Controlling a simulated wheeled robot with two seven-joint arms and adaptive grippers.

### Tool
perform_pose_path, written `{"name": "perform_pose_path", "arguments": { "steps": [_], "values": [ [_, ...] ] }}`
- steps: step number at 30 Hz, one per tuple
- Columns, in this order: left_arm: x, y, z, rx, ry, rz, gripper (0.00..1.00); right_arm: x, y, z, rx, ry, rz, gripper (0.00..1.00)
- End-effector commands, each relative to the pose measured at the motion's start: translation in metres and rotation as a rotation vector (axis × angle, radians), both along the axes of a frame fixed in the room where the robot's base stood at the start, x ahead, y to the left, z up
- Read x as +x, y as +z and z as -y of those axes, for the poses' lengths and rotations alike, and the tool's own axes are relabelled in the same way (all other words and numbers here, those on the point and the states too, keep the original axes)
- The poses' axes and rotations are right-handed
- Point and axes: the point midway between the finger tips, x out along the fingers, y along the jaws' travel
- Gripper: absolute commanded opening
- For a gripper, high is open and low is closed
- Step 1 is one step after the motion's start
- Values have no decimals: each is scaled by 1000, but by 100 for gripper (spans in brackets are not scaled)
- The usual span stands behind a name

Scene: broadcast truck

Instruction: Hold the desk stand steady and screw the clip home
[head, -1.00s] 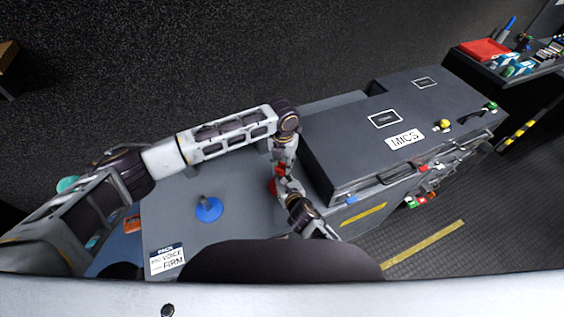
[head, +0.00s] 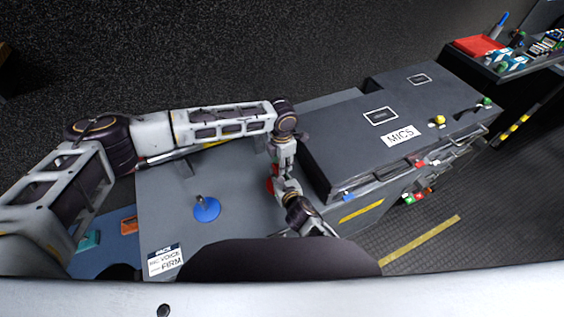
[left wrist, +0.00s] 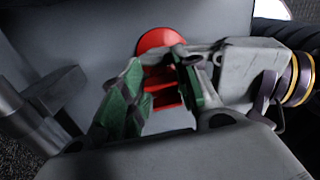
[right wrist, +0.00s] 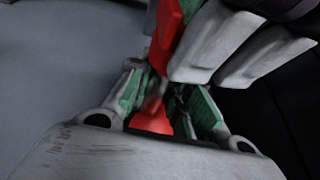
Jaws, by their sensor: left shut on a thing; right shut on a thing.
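The red desk stand shows only partly in the head view, as a red patch (head: 270,185) beside my grippers. Its round red base (left wrist: 158,38) shows in the left wrist view, and its lower red part (right wrist: 150,122) in the right wrist view. The red clip (left wrist: 163,90) is between the green-padded fingers of my left gripper (left wrist: 160,95), which is shut on it above the stand. My right gripper (right wrist: 167,98) is shut on the stand's stem below the clip. The fingers hide the joint between clip and stem, so I cannot tell how deep the clip sits.
A blue round stand (head: 207,209) is on the grey worktop (head: 165,215) to the left. A label card (head: 165,260) lies at the front. The dark MICS case (head: 345,140) rises close to the right of my grippers. A shelf with a red box (head: 480,47) is at far right.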

Motion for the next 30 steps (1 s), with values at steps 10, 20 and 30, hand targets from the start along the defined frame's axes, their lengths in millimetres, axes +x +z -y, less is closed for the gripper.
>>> {"name": "perform_pose_path", "arguments": {
  "steps": [10,20,30],
  "values": [
    [0,1,2,-4,-1,0,44,-1,-1,-1,1,1,-2,0],
    [0,0,0,-1,2,0,53,-1,-1,0,1,1,-2,0],
    [0,18,0,-1,2,0,53,0,-1,1,-1,-1,-2,0]
  ]
}}
